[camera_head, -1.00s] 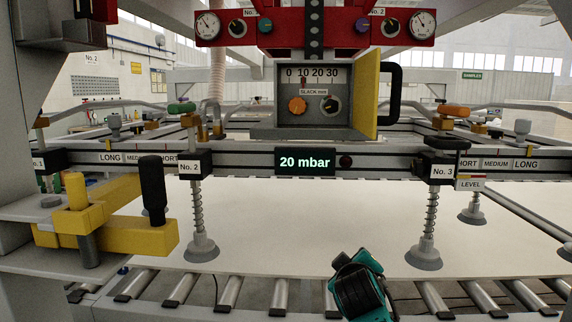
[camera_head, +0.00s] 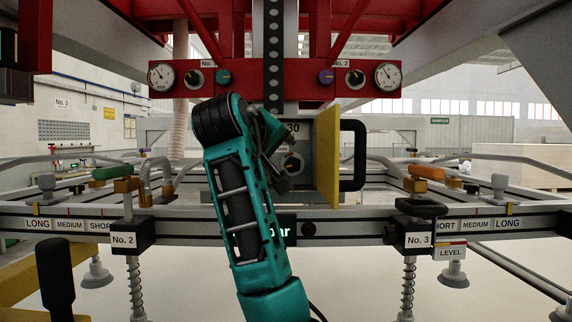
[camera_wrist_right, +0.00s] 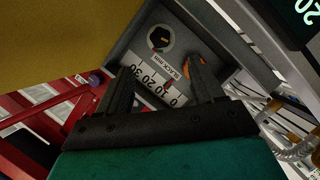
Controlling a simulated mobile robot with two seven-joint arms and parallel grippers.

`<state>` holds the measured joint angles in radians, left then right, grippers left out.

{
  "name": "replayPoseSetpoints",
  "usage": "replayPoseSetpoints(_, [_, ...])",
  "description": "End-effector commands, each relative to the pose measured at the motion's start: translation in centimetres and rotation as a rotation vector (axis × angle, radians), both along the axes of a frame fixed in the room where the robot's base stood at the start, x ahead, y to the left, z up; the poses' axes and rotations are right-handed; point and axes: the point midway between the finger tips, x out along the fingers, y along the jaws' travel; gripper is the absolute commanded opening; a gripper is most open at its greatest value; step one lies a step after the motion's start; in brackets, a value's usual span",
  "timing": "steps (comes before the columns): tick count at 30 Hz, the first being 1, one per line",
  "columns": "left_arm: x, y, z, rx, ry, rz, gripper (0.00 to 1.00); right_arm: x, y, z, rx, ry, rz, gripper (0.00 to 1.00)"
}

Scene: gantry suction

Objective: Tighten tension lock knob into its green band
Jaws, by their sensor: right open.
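The open housing (camera_head: 325,150) hangs at the centre beneath the red gauge panel, its yellow door (camera_head: 327,155) swung out to the right. Inside, a black knob (camera_head: 292,163) on a pale dial shows beside my right gripper (camera_head: 277,152); it also shows in the right wrist view (camera_wrist_right: 160,37). An orange knob (camera_wrist_right: 203,68) and the slack scale (camera_wrist_right: 155,82) are there too. My left gripper is not in view.
A black door handle (camera_head: 354,155) sticks out right of the housing. A red panel (camera_head: 275,78) with gauges and small knobs is above. A grey rail with No. 2 (camera_head: 123,240) and No. 3 (camera_head: 418,239) blocks runs below.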

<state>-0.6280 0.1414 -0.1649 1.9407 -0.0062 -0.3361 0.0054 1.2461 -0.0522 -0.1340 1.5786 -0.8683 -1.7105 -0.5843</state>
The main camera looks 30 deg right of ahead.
Motion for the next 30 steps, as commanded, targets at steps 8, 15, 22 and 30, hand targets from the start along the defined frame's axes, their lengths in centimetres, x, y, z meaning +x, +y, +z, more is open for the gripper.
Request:
replayPoseSetpoints(8, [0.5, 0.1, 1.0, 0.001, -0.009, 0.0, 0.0, 2.9, -3.6, -1.1, 0.0, 0.004, -0.005, 0.67])
replayPoseSetpoints(15, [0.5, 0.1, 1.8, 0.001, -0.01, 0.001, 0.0, 6.0, -7.1, -2.3, 0.0, 0.004, -0.003, 0.67])
replayPoseSetpoints(22, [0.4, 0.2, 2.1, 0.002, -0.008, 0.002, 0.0, 7.7, -8.9, -2.9, -0.001, 0.001, 0.0, 0.67])
replayPoseSetpoints(30, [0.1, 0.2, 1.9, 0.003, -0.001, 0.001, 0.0, 8.0, -9.2, -3.1, 0.0, -0.001, 0.001, 0.67])
